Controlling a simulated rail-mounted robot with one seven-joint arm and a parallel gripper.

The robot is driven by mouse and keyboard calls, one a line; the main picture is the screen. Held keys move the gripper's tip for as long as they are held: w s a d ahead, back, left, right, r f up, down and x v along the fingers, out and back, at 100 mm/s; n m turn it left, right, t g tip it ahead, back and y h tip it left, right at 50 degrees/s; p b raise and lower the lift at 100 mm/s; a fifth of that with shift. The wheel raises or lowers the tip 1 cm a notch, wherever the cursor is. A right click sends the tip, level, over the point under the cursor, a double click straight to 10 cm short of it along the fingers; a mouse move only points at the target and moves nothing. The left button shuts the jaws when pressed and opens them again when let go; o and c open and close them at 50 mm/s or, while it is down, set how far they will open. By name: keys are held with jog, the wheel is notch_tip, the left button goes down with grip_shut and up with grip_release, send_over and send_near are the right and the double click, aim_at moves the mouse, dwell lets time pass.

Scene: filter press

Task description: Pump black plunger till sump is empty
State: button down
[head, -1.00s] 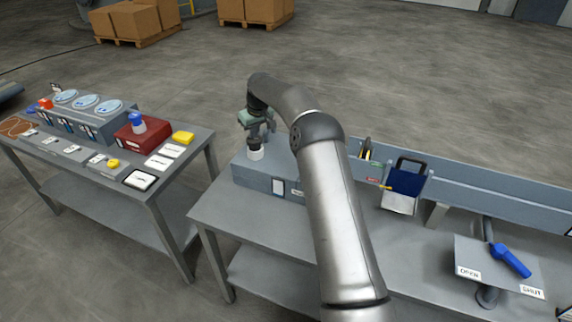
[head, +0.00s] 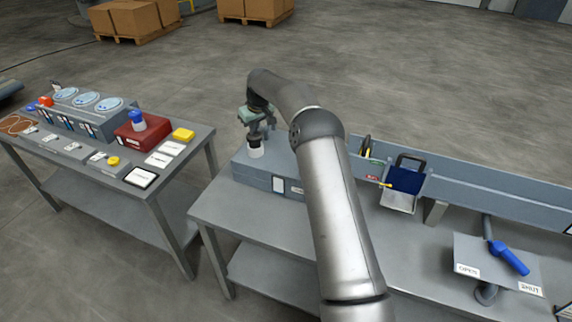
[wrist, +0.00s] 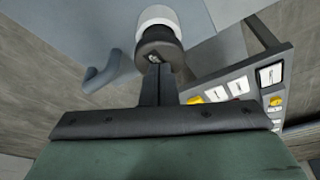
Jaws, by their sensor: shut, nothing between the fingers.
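The black plunger (head: 255,143) stands upright in a white collar (head: 256,153) on the left end of the grey box on the near table. In the wrist view the plunger's round black top (wrist: 158,45) lies just beyond the fingertips, with the white collar (wrist: 158,16) behind it. My gripper (head: 254,135) is directly over the plunger, pointing down. In the wrist view its fingers (wrist: 157,70) are shut together and empty, with their tips at the black top. I cannot tell whether they touch it. No sump level is readable here.
My arm covers the middle of the grey box. A second table (head: 75,190) at left holds a red box (head: 143,133) and several dials.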

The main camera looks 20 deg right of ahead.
jog(key=shift+f+b, duration=0.55)
jog(key=shift+f, duration=0.65)
jog(key=shift+r+p, duration=0.95)
jog(key=shift+r, duration=0.55)
jog(key=s+a+r, duration=0.1)
jog(key=s+r, duration=0.3)
jog(key=s, duration=0.4)
jog(key=s+a+r+m+g+h, duration=0.1)
jog(key=s+r, duration=0.4)
jog(key=s, duration=0.2)
jog(key=s+r, duration=0.4)
jog(key=s, duration=0.4)
jog(key=s+d+f+m, duration=0.1)
jog(key=s+f, duration=0.1)
jog(key=s, duration=1.3)
jog(key=s+d+f+m+g, duration=0.1)
jog(key=s+f+m, duration=0.1)
jog(key=s, duration=1.4)
jog(key=shift+b, duration=0.3)
jog(key=shift+f, duration=0.1)
